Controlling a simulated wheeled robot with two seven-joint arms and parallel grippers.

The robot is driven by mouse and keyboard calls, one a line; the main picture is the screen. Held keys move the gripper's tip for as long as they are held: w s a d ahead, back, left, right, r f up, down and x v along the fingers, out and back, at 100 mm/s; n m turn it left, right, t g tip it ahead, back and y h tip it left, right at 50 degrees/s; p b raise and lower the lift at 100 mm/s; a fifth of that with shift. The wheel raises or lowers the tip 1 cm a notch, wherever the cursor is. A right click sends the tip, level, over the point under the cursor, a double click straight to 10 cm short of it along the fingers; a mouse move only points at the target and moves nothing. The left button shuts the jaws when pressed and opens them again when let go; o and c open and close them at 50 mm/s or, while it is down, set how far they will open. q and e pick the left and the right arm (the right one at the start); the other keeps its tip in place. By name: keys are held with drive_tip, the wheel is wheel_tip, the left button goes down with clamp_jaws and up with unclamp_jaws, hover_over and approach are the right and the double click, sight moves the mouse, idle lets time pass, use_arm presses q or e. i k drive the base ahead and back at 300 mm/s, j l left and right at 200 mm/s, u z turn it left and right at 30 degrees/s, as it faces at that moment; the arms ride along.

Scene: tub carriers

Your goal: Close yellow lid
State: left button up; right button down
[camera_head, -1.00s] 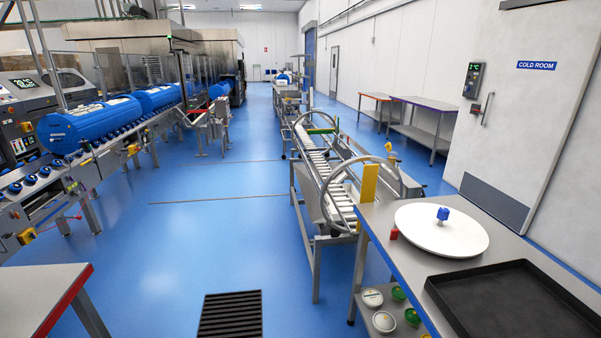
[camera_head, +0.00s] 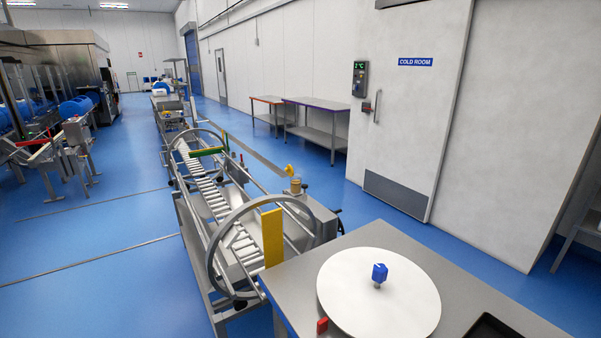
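An upright flat yellow panel (camera_head: 272,237) stands at the near end of the roller conveyor frame, beside a large metal ring. A small yellow piece (camera_head: 289,170) sits on top of a small container (camera_head: 295,186) at the conveyor's right side; whether it is a lid I cannot tell. Neither of my grippers is in view.
A steel table (camera_head: 460,290) at the near right holds a white round disc (camera_head: 345,300) with a blue knob (camera_head: 379,273). The roller conveyor (camera_head: 205,190) stands left of it. Open blue floor (camera_head: 110,260) lies further left. The cold room door (camera_head: 410,130) is behind.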

sight(288, 169)
drive_tip(key=i+j+z, duration=0.15)
drive_tip(key=j+z, duration=0.15)
drive_tip(key=z, duration=0.15)
drive_tip(key=j+z, duration=0.3)
drive_tip(key=z, duration=0.15)
drive_tip(key=i+j+z, duration=0.1)
drive_tip(key=j+z, duration=0.35)
drive_tip(key=l, duration=0.1)
